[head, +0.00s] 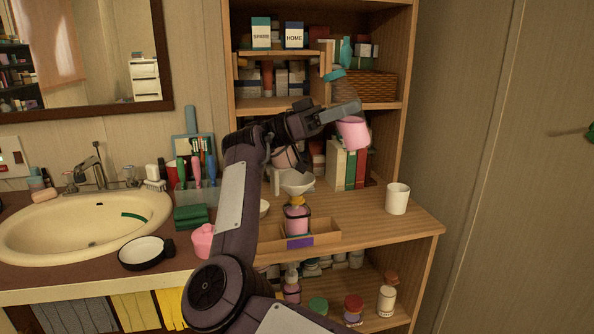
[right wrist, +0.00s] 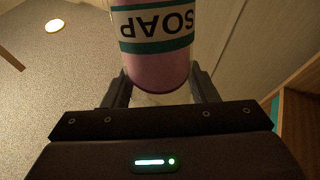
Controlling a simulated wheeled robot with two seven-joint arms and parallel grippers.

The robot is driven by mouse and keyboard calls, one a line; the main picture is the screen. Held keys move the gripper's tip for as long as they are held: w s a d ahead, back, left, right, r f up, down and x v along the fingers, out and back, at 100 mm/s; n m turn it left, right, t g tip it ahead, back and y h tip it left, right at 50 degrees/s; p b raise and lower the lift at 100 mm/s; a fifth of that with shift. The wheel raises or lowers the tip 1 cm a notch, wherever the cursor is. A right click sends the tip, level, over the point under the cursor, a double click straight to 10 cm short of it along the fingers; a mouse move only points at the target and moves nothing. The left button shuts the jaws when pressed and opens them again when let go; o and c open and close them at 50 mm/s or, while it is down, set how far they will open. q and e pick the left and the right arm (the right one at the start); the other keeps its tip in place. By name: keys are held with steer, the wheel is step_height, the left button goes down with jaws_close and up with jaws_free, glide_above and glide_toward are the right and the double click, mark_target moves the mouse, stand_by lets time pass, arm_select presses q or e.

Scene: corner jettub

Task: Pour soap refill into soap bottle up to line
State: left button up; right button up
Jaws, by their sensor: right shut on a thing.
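My right gripper (head: 345,110) is shut on the soap refill (head: 353,133), a pink container held above the shelf counter, up and right of the funnel. In the right wrist view the refill (right wrist: 158,65) has a teal and white SOAP label, upside down, between the fingers (right wrist: 163,92). The soap bottle (head: 297,222) stands in a low wooden tray (head: 327,238) on the counter. It has pink contents and dark bands; its exact level against a line is too small to tell. A pale funnel (head: 297,183) sits on top of it. My left gripper is out of view.
A white mug (head: 397,198) stands on the counter's right, with clear wood around it. Books (head: 350,168) stand behind. Shelves above and below hold boxes and jars. At left are a sink (head: 85,228), a black-rimmed round dish (head: 146,253) and a toothbrush holder.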

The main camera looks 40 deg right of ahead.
steer(key=shift+s+f+t+y+b, duration=0.2)
steer(key=shift+t+y+b, duration=0.1)
steer(key=shift+y+b, duration=0.15)
steer(key=shift+d+f+m+t+y, duration=0.1)
steer(key=shift+m+t+y, duration=0.2)
steer(key=shift+t, duration=0.1)
steer(key=shift+s, duration=0.15)
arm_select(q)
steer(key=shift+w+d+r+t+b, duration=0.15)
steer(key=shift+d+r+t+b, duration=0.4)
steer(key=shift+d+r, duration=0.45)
arm_select(e)
steer(key=shift+s+d+f+m+t+y, duration=0.15)
steer(key=shift+f+t+y, duration=0.2)
steer(key=shift+f+t, duration=0.2)
steer(key=shift+s+a+f+m+t+y, duration=0.15)
steer(key=shift+f+t+y, duration=0.15)
steer(key=shift+f+t, duration=0.2)
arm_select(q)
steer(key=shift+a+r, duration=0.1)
arm_select(e)
steer(key=shift+w+d, duration=0.1)
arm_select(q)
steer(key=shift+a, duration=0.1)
arm_select(e)
steer(key=shift+d+r, duration=0.1)
